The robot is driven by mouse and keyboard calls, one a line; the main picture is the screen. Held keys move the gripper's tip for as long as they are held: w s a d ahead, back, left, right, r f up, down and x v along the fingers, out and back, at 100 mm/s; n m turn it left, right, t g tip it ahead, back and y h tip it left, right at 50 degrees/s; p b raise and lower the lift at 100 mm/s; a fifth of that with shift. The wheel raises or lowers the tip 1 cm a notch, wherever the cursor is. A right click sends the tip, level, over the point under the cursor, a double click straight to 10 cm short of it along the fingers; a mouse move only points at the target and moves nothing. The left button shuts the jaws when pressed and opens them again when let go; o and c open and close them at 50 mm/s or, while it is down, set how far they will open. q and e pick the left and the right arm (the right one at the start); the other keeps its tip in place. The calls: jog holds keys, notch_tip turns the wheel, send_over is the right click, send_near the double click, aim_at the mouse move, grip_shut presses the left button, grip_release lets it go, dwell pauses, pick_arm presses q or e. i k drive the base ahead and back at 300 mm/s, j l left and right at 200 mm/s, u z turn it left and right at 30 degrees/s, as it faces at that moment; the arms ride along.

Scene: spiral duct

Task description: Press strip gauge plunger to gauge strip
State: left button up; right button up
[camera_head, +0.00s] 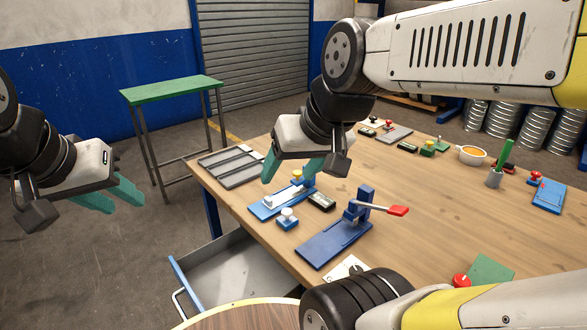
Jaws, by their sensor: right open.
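A blue gauge fixture (263,211) lies near the table's left edge, with a pale piece (271,196) along it. The right finger partly covers the fixture's far end, and I cannot tell whether anything touches. My left gripper (128,208) is open and empty, off the table at the left.
A small blue block with a white knob (287,214) and a dark display box (320,201) sit beside the fixture. A blue lever press (327,243) with a red handle stands nearer. A grey tray (240,176) lies behind. An open drawer (225,270) juts out below.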

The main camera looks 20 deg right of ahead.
aim_at(297, 174)
jog(key=k+z, duration=0.15)
jog(key=z, duration=0.2)
jog(key=k+z, duration=0.15)
jog(key=z, duration=0.2)
jog(key=k+j, duration=0.05)
